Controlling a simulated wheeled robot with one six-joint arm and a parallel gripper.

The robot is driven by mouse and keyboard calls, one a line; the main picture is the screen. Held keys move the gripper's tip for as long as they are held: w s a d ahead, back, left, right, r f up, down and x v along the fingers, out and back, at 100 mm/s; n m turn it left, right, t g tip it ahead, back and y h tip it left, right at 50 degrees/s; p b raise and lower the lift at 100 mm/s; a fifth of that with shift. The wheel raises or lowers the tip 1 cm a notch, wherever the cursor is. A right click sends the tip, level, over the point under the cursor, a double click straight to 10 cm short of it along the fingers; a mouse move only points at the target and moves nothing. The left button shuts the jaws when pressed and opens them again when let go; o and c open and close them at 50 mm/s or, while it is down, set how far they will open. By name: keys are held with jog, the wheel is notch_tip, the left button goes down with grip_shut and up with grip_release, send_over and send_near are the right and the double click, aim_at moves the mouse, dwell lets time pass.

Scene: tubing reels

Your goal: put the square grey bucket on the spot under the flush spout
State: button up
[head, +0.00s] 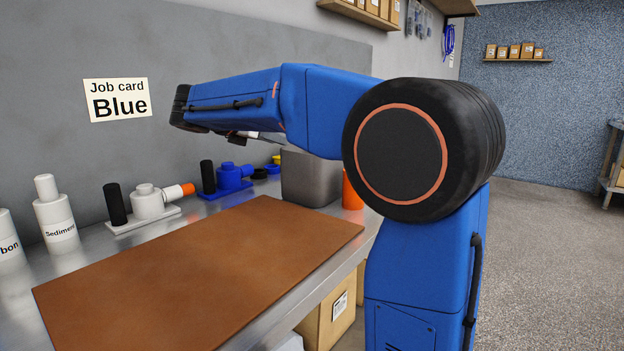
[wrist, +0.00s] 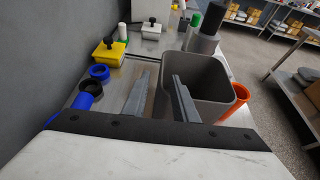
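The square grey bucket (head: 312,180) stands upright on the steel bench beyond the brown mat, partly behind my arm in the head view. In the wrist view its open top (wrist: 210,80) faces me and it looks empty. My gripper (wrist: 162,78) is open, its two fingers apart. The right finger overlaps the bucket's left side and the left finger is outside it; I cannot tell whether they touch it. In the head view the fingers are mostly hidden by my arm. A white fitting with an orange end (head: 187,190) and a blue fitting (head: 230,176) stand along the wall; I cannot tell which is the flush spout.
An orange cup (wrist: 238,100) stands close right of the bucket. A yellow block (wrist: 109,53), a blue ring (wrist: 99,72) and a grey cylinder (wrist: 204,36) are nearby. White bottles (head: 56,215) stand at left. The brown mat (head: 200,270) is clear. A wall card (head: 116,100) reads "Job card Blue".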

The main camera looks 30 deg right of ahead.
aim_at(293, 146)
jog(key=x, duration=0.9)
jog(key=shift+s, duration=0.2)
grip_shut()
dwell(1.2)
